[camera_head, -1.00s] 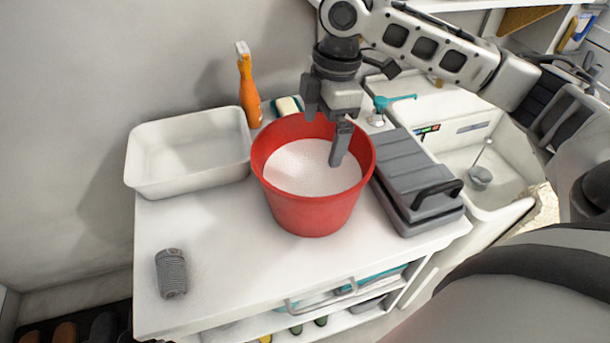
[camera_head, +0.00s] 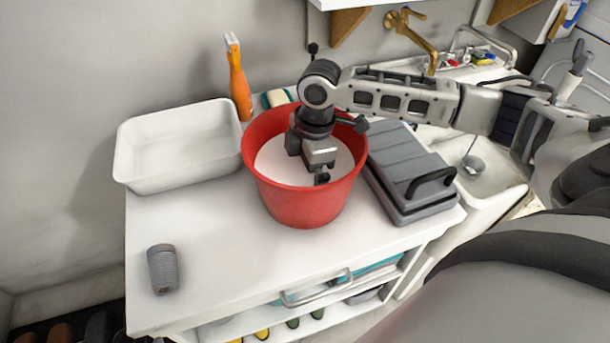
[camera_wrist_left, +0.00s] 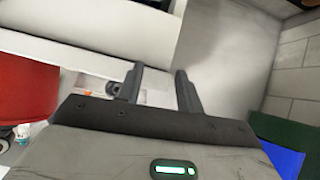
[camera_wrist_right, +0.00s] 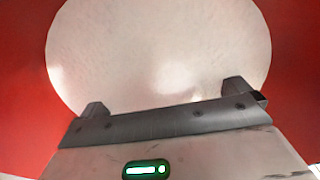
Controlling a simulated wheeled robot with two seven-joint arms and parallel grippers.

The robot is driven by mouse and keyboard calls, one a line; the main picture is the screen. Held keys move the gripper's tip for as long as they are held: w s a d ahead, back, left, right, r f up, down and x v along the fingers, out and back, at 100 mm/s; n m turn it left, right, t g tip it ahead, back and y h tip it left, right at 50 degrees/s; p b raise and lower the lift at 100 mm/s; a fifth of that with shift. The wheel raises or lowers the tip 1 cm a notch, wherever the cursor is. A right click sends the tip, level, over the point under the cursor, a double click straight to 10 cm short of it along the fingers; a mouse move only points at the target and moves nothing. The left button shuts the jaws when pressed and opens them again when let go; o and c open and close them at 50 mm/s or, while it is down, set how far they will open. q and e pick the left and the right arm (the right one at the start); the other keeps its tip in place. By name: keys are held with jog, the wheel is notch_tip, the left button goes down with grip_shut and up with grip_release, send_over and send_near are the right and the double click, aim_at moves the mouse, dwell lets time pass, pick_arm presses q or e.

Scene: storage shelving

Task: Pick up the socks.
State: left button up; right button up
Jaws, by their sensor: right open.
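No other sock-like thing shows on the counter. My right gripper (camera_head: 321,178) points down into the red bucket (camera_head: 306,208). In the right wrist view my right gripper (camera_wrist_right: 167,100) is open and empty, with its fingers wide apart over the bucket's plain white inside (camera_wrist_right: 160,50). My left gripper (camera_wrist_left: 158,85) shows only in its wrist view, open and empty, with nothing between its fingers.
A white basin (camera_head: 180,165) stands at the back left of the counter (camera_head: 225,265). An orange bottle (camera_head: 239,88) and a sponge (camera_head: 276,98) stand behind the bucket. A grey case (camera_head: 410,170) lies right of it, near a sink (camera_head: 490,185). The front left counter is mostly clear.

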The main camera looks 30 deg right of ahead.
pick_arm(q)
jog(key=shift+a, duration=0.1)
pick_arm(e)
jog(key=c, duration=1)
notch_tip(320, 180, up, 10)
jog(key=shift+r+p, duration=0.1)
jog(key=shift+p, duration=0.3)
pick_arm(q)
jog(key=shift+s, duration=0.1)
jog(key=shift+r, duration=0.1)
